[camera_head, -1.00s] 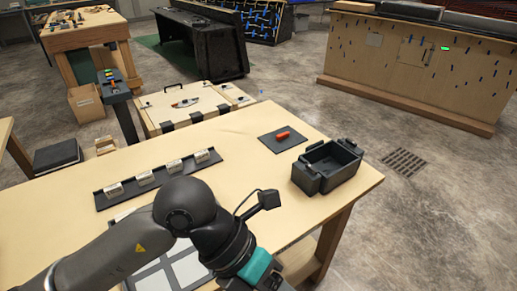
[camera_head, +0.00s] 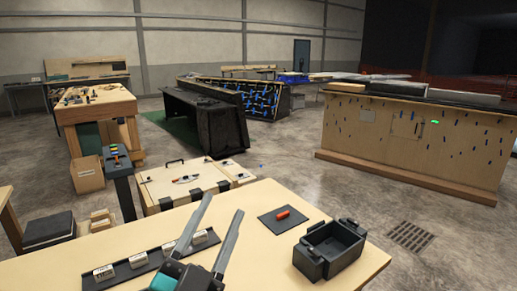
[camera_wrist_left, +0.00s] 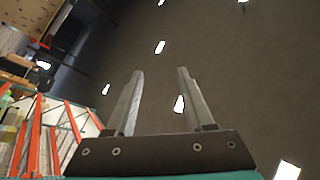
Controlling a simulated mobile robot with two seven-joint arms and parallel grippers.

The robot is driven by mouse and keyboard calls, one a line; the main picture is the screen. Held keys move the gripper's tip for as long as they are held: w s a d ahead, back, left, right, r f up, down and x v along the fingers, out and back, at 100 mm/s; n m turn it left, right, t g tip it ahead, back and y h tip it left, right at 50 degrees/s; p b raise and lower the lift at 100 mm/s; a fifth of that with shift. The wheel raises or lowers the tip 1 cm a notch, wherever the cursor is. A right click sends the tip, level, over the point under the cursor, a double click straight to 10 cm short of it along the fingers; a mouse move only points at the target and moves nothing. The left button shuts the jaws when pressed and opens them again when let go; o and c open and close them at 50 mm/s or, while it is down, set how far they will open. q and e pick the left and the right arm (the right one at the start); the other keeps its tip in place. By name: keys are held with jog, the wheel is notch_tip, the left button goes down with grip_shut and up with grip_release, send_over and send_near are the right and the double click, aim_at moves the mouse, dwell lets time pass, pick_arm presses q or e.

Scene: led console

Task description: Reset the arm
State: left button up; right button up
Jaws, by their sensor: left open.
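My left gripper (camera_head: 212,233) stands up at the bottom middle of the head view, above the near wooden table (camera_head: 240,220). Its two long grey fingers are spread apart with nothing between them. The left wrist view also shows the open fingers (camera_wrist_left: 160,100), pointing toward a dark ceiling with bright lamps. My right gripper is in neither view. The gripper partly hides a dark rail with several white labelled blocks (camera_head: 136,262) on the table.
A dark open bin (camera_head: 333,246) stands at the table's right edge. A red-orange piece (camera_head: 283,214) lies on a dark mat (camera_head: 296,222). A wooden case (camera_head: 190,181) and a post with coloured buttons (camera_head: 118,170) stand behind the table. Open floor lies to the right.

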pick_arm(q)
jog(key=s+a+f+n+g+y, duration=0.2)
jog(key=a+f+n+g+y, duration=0.25)
jog(key=f, duration=0.65)
jog(key=s+a+f+n+g+y, duration=0.35)
jog(key=a+f+g, duration=0.25)
jog(key=f, duration=0.5)
jog(key=s+f+g+h, duration=0.1)
jog(key=s+f+g, duration=0.7)
jog(key=s+f, duration=0.45)
jog(key=s+f+b, duration=0.2)
jog(key=s+f, duration=0.1)
jog(key=f, duration=1.9)
jog(key=s+a+f+g+b, duration=0.1)
jog(key=s+a+f+g, duration=0.1)
jog(key=s+f, duration=1.2)
jog(key=shift+s+a+f+b, duration=0.15)
jog(key=shift+s+f+b, duration=0.15)
jog(key=shift+f, duration=0.25)
